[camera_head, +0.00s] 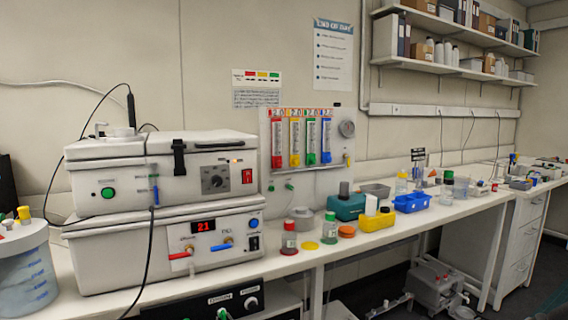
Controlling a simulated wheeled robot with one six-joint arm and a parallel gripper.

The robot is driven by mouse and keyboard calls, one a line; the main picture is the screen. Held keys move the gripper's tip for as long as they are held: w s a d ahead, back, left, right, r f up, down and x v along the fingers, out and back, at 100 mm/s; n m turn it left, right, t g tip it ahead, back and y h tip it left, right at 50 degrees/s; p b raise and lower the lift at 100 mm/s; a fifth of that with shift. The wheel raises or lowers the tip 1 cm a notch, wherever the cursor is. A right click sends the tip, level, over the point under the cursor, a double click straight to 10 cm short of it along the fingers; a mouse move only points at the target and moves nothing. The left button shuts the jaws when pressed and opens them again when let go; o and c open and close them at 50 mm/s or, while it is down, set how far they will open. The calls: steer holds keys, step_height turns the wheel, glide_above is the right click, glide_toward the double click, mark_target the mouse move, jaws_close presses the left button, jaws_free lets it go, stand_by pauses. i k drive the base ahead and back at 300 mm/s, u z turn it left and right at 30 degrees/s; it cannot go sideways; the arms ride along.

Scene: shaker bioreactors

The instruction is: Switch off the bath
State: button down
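Two stacked grey-white units stand on the bench at the left, and I cannot tell for certain which is the bath. The lower unit (110,262) has a lit red display (203,226) reading 21, a blue round button (254,223) and a black rocker switch (254,243). It also has a red lever (180,256) and a blue lever (221,247). The upper lidded unit (130,178) has a green button (108,192), a black dial (215,180), a small lit orange lamp and a red switch (247,176). My gripper is not in view.
A clear round vessel (24,275) stands at the left edge. Bottles, a yellow rack (375,221) and a blue rack (411,203) stand to the right. A flow panel (305,140) is behind. A black control box (205,303) sits below.

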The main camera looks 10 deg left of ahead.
mark_target(247, 175)
steer(key=u, duration=0.2)
steer(key=i, duration=1.45)
steer(key=u, duration=0.4)
